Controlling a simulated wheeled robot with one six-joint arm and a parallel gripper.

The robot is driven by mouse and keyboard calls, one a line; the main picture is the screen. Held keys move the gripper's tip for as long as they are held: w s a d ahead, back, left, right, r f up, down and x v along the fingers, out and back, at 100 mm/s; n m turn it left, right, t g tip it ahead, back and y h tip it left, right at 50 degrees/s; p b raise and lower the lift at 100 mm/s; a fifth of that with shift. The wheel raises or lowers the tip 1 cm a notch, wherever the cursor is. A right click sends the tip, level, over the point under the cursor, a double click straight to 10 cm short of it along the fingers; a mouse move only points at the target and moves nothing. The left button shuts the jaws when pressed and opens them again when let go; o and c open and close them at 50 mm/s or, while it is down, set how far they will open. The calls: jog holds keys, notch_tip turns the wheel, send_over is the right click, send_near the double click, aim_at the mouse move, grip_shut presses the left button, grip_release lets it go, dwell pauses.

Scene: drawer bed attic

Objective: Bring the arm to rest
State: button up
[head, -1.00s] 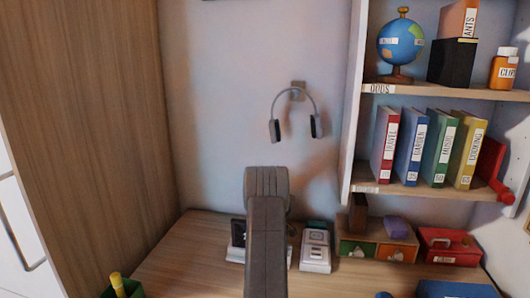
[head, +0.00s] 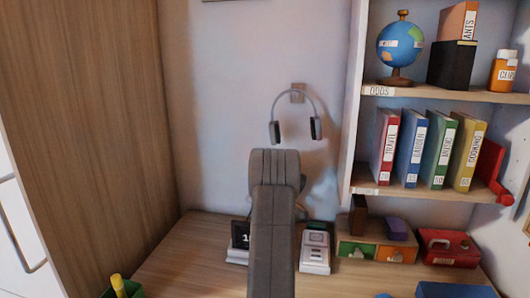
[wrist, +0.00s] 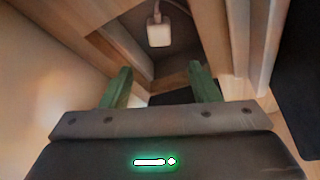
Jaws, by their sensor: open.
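My arm stands up in the lower middle of the head view, in front of the desk; its gripper is hidden there. In the wrist view my gripper (wrist: 160,88) shows two green fingers set wide apart with nothing between them. Beyond the fingers is a dark recess between wooden panels. A white plug-like block (wrist: 159,35) with a cable shows in that recess, past the fingertips and apart from them.
The desk (head: 190,255) holds a white device (head: 315,250), a small drawer box (head: 375,250) and a red case (head: 448,247). Headphones (head: 295,118) hang on the wall. A shelf (head: 440,192) with binders stands right, a wooden panel (head: 90,130) left.

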jog(key=b+x, duration=0.1)
jog(key=x, duration=1)
jog(key=shift+d+f, duration=0.15)
jog(key=shift+f, duration=0.05)
notch_tip(320, 180, up, 2)
jog(key=shift+p, duration=0.85)
jog(key=shift+s+d+r+b, duration=0.15)
jog(key=shift+s+d+b, duration=0.15)
jog(key=shift+s+d, duration=0.35)
jog(key=shift+s+d+r+b, duration=0.15)
jog(key=shift+s+d+b, duration=0.25)
jog(key=shift+d, duration=0.5)
jog(key=shift+r, duration=0.1)
